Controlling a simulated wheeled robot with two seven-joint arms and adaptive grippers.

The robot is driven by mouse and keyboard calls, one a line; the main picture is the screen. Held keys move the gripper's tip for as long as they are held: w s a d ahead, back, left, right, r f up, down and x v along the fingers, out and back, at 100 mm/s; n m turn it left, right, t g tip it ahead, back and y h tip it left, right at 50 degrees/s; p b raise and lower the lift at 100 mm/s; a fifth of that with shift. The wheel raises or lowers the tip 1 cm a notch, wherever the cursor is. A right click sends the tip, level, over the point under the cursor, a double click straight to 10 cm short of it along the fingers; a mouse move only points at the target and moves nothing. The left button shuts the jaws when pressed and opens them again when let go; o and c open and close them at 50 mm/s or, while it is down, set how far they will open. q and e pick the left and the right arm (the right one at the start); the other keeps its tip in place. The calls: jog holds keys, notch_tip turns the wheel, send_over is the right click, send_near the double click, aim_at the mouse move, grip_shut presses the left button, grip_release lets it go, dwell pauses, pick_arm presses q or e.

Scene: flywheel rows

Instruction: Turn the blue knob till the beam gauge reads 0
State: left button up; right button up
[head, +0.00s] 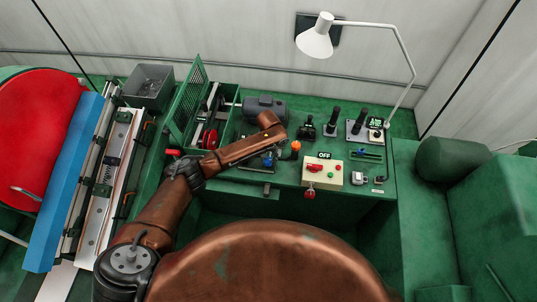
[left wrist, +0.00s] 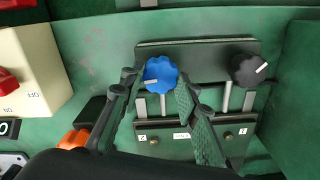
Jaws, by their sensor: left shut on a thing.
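The blue knob (left wrist: 160,74) shows in the left wrist view, with a pale pointer mark on its face. My left gripper (left wrist: 158,86) has one finger on each side of the knob and is shut on it. In the head view my brown left arm reaches over the bench, and a bit of blue (head: 268,162) shows beside its end; the fingertips there are hard to make out. A small dark display with pale digits (head: 376,121) stands at the bench's back right; I cannot read it or tell whether it is the beam gauge. My right gripper is not in view.
A black knob (left wrist: 249,69) sits right of the blue one. An orange-topped control (head: 296,147) and a cream switch box marked OFF (head: 322,170) stand close by. Black upright handles (head: 333,120) and a white lamp (head: 316,40) are farther back. A green mesh guard (head: 187,103) stands left.

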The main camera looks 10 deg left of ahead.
pick_arm(q)
jog(key=n+p, duration=0.2)
jog(key=n, duration=0.1)
jog(key=n+p, duration=0.1)
jog(key=p, duration=0.1)
jog(key=shift+r+n, duration=0.25)
jog(key=shift+n, duration=0.05)
jog(key=n+p, duration=0.2)
jog(key=shift+n, duration=0.4)
jog(key=n+p, duration=0.1)
jog(key=n, duration=0.1)
jog(key=shift+f+n, duration=0.1)
jog(key=shift+n, duration=0.2)
jog(key=n+p, duration=0.1)
jog(key=n, duration=0.2)
jog(key=shift+n+p, duration=0.3)
jog(key=shift+a+n+p, duration=0.1)
jog(key=shift+n+p, duration=0.2)
jog(key=shift+n, duration=1.1)
jog(key=shift+w, duration=0.1)
jog(key=o, duration=1.2)
jog(key=shift+c, duration=0.2)
jog(key=shift+f, duration=0.1)
